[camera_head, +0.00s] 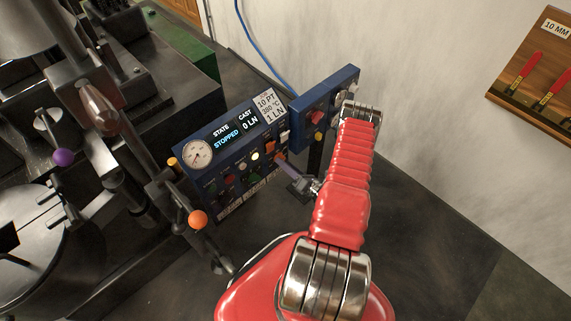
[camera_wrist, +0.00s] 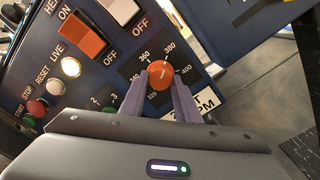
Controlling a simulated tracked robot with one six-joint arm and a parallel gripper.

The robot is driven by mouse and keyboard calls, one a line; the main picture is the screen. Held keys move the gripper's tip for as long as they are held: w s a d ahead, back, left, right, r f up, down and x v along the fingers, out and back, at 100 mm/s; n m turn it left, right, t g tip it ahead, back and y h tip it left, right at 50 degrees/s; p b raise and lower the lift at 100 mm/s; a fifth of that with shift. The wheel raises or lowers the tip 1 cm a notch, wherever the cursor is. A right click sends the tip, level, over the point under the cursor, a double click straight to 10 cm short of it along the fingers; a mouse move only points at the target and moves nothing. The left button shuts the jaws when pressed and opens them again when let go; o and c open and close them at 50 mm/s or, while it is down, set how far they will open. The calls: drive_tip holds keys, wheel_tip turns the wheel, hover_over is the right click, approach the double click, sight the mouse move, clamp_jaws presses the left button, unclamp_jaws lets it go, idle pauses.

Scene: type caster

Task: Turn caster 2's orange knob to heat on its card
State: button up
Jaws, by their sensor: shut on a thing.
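The orange knob (camera_wrist: 160,76) sits on a dial on the blue panel (camera_wrist: 118,66), with marks including 360, 380 and 400 around it. The purple fingers of my gripper (camera_wrist: 160,82) are shut on the knob, one on each side. I cannot tell exactly which mark the knob points to. In the head view my gripper (camera_head: 290,170) reaches the lower right of the panel, and the knob is small there. The card (camera_head: 268,106) at the panel's top right reads 10 PT, 380 °C, 1 LN. The display (camera_head: 236,129) reads STOPPED and 0 LN.
An orange rocker switch (camera_wrist: 82,36) and a white one (camera_wrist: 121,10) sit above the dial. A lit LIVE lamp (camera_wrist: 71,67) and several buttons are to the left. A second blue panel (camera_head: 325,97) stands close to the right. Machine levers (camera_head: 197,219) are at the left.

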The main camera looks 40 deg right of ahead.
drive_tip(key=shift+d, duration=0.15)
drive_tip(key=o, duration=1)
drive_tip(key=shift+o, duration=0.2)
drive_tip(key=shift+s, duration=0.1)
drive_tip(key=s, duration=1.3)
drive_tip(key=shift+s, duration=0.3)
drive_tip(key=shift+d, duration=0.1)
